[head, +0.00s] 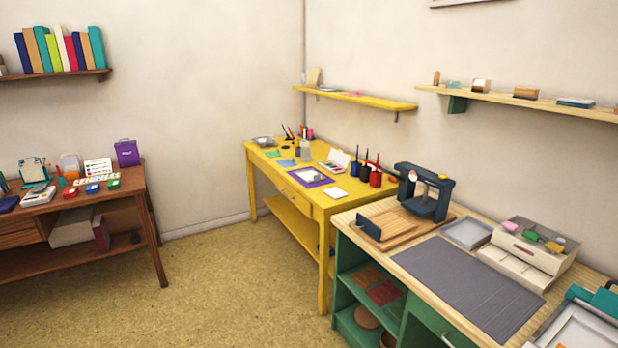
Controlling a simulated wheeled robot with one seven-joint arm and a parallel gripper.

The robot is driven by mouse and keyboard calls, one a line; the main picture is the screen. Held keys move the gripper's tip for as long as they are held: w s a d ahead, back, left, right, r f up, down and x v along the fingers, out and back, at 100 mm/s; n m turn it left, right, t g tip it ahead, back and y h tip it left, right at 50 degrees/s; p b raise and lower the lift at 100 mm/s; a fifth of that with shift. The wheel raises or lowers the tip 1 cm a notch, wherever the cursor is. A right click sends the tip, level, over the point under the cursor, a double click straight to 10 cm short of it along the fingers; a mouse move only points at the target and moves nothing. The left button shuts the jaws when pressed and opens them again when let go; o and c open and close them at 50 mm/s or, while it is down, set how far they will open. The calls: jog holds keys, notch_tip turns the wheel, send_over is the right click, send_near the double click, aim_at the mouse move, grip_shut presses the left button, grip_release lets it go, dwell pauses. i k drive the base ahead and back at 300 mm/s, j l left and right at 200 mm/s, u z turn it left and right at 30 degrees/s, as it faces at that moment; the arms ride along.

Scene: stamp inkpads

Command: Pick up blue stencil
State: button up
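A small flat blue sheet (287,163) lies on the yellow table (262,160), left of its middle. It may be the blue stencil, but it is too small for me to make out any cut-outs. A flat green sheet (272,154) lies just behind it. My gripper and arm are not in view.
Beside the blue sheet are a purple-framed piece (310,178), a paint set (335,161) and several dark and red bottles. A green workbench (415,275) with a press (425,192) stands at the right. A brown desk (125,182) stands left. The floor (215,280) between is clear.

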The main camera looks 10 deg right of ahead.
aim_at(286, 164)
jog(key=i+j+u, duration=0.1)
jog(key=i+u, duration=0.35)
jog(key=i, duration=1.7)
jog(key=i+z, duration=0.15)
jog(key=i, duration=0.3)
jog(key=i+j+z, duration=0.15)
jog(key=i, duration=0.3)
jog(key=i+j+z, duration=0.15)
jog(key=i, duration=0.3)
jog(key=i+j+z, duration=0.15)
jog(key=i, duration=0.3)
jog(key=i+j+z, duration=0.75)
jog(key=i, duration=0.6)
